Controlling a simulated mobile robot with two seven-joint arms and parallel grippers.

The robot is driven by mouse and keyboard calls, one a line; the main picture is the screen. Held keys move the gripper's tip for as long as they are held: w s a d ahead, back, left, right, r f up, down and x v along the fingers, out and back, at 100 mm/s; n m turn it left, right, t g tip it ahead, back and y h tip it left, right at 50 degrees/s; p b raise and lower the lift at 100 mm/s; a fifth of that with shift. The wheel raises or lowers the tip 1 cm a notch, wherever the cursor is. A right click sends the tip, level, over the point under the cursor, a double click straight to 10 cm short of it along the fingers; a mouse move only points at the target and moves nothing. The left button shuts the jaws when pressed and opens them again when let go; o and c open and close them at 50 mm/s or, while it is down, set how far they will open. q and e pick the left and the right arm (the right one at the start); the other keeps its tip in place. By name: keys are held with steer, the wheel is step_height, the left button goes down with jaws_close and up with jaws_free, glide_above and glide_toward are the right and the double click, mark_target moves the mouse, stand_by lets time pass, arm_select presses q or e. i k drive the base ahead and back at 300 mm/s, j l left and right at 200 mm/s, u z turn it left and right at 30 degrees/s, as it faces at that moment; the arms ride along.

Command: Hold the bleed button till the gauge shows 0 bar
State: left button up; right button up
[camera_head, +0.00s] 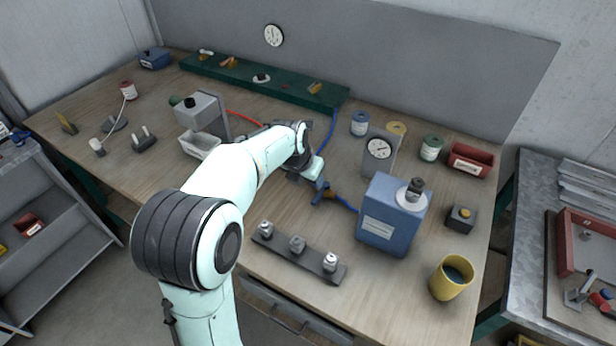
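A round white gauge dial (378,148) sits on the front of a grey box (373,165) right of centre; its needle is too small to read. A small dark box with a yellow button (463,213) stands at the right of the bench. A small red spot (285,86) shows on the green rail at the back. I cannot tell which of these, if either, is the bleed button. My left gripper (318,182) is low over mid-bench, beside a blue nozzle-like tool (323,194) on a blue hose. Its fingers are too small to judge. My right gripper is out of view.
A blue box (388,222) with a dark knob and a yellow mug (451,278) stand at the right. A dark strip (290,252) with several small fittings lies in front. A grey dispenser (203,116) stands left of my arm.

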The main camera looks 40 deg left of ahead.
mark_target(465, 213)
steer(key=k, duration=1)
